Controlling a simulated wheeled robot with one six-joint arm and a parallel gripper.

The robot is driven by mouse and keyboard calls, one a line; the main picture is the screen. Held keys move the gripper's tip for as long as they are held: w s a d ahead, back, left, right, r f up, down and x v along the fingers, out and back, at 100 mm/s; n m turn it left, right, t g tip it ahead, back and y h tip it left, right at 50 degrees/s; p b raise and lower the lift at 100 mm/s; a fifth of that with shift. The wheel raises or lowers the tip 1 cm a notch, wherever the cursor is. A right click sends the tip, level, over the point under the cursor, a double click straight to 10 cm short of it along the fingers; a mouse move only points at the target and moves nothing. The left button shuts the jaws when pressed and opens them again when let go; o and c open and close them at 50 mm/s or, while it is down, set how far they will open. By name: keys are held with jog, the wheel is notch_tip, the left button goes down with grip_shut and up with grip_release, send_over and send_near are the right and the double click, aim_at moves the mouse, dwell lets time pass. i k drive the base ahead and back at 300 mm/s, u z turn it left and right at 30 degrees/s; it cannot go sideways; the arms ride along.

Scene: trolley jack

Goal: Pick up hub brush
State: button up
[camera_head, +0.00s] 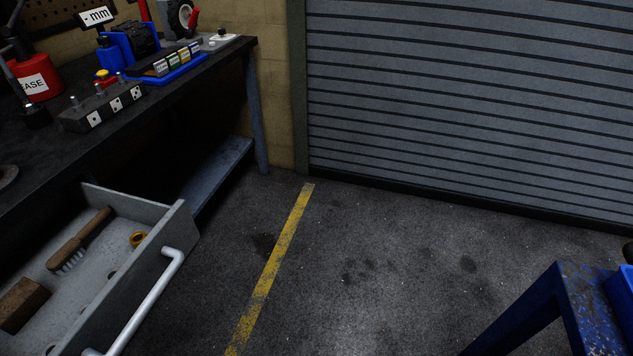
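The hub brush (80,239) lies in an open grey drawer (187,226) at the lower left. It has a brown wooden handle pointing up and right, and pale bristles at its lower left end. Nothing covers it in this view. My gripper is not in view.
The drawer also holds a brown block (22,304), a small yellow ring (138,239) and a few small round parts. A silver bar handle (145,305) runs along its front. A dark workbench (150,104) carries several tools. A blue stand (570,300) is at right; floor between is clear.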

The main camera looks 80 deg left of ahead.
aim_at(67, 256)
jog(key=z, duration=0.2)
jog(key=k, duration=0.3)
jog(key=u, duration=3.8)
